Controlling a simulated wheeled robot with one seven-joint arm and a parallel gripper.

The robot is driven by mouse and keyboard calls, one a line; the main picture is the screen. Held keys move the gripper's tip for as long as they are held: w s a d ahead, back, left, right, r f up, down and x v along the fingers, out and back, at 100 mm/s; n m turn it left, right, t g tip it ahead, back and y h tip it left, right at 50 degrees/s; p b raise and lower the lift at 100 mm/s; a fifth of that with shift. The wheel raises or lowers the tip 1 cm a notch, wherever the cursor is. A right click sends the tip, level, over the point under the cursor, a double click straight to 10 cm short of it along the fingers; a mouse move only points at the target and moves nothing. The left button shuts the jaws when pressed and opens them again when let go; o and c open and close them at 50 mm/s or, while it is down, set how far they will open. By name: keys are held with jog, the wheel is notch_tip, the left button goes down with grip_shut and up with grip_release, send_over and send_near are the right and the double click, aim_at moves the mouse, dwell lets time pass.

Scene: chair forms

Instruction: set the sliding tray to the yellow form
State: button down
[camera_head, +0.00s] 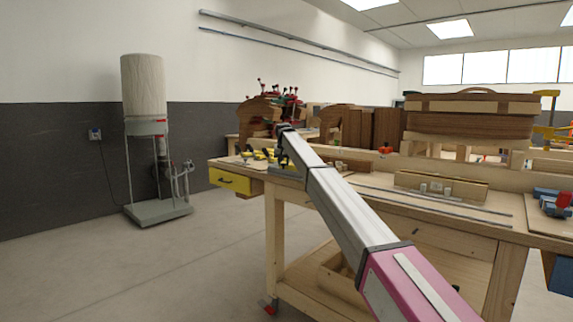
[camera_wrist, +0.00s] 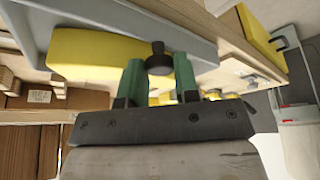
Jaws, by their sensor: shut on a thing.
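My gripper (camera_wrist: 158,75) has green fingers and is shut on a dark round knob (camera_wrist: 157,57), one finger on each side. The knob stands against the face of a long yellow block (camera_wrist: 90,55). A blue-grey tray-like piece (camera_wrist: 110,18) lies along that block in the wrist view. I cannot tell whether the knob belongs to the block or to the grey piece. In the head view a grey piece (camera_head: 287,171) sits at the bench's left end, by my arm's end. Small yellow forms (camera_head: 262,154) stand near it; my arm partly hides this spot.
The wooden workbench (camera_head: 440,215) carries a wooden block fixture (camera_head: 440,187) and blue clamps (camera_head: 553,197) farther right. A yellow drawer front (camera_head: 230,181) sticks out at the bench's left end. A dust collector (camera_head: 147,130) stands at the left wall. Floor between them is clear.

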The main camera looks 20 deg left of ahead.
jog(key=shift+w+a+r, duration=0.1)
jog(key=shift+a, duration=0.25)
jog(key=c, duration=0.9)
grip_release()
jog(key=shift+o, duration=0.2)
jog(key=shift+s+d+r, duration=0.2)
jog(key=shift+r, duration=0.25)
jog(key=v, duration=0.9)
jog(key=shift+r, duration=0.35)
jog(key=shift+s, duration=0.1)
